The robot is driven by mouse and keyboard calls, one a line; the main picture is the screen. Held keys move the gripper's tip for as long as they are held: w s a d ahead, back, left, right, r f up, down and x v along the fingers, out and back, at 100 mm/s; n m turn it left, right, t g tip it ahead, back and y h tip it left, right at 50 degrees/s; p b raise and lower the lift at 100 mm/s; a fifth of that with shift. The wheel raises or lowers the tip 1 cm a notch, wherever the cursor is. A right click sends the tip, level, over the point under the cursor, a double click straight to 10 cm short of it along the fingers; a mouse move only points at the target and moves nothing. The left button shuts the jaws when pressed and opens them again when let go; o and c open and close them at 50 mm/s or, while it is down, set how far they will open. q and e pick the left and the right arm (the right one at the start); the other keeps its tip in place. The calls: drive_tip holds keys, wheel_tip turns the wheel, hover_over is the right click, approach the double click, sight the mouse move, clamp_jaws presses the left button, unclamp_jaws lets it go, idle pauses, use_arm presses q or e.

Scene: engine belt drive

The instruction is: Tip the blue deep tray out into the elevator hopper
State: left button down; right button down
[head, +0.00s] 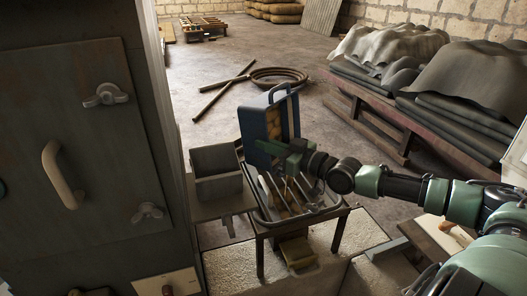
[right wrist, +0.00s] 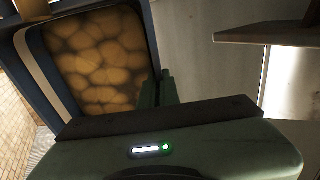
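The blue deep tray (head: 256,135) is tipped up steeply on its side, with its open face to the right. A handle (head: 279,91) shows at its top. Rounded yellow-brown lumps fill it; they also show inside its rim in the right wrist view (right wrist: 98,62). My right gripper (head: 285,152) is at its lower edge and appears shut on it; the fingertips are partly hidden. Below is a rimmed frame with slanted slats (head: 338,208), with some yellow-brown pieces between them. A grey open box (head: 215,190) stands left of it. I cannot tell which is the hopper. My left gripper is out of view.
A tall dark cabinet (head: 100,130) with a pale handle fills the left. Covered stacks on a low rack (head: 400,75) stand at right. Poles (head: 222,92) and a coiled hose (head: 280,76) lie on the open floor behind.

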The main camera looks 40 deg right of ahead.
drive_tip(key=shift+s+d+f+t+b, duration=0.25)
drive_tip(key=shift+s+f+t+b, duration=0.25)
drive_tip(key=shift+s+t+b, duration=0.5)
drive_tip(key=shift+s+d+f+t+y+b, duration=0.25)
drive_tip(key=shift+s+t+b, duration=0.2)
drive_tip(key=shift+t+b, duration=0.45)
drive_tip(key=shift+s+d+f+t+y+b, duration=0.1)
drive_tip(key=shift+s+f+t+y+b, duration=0.35)
drive_tip(key=shift+b, duration=0.75)
drive_tip(key=shift+r, duration=0.15)
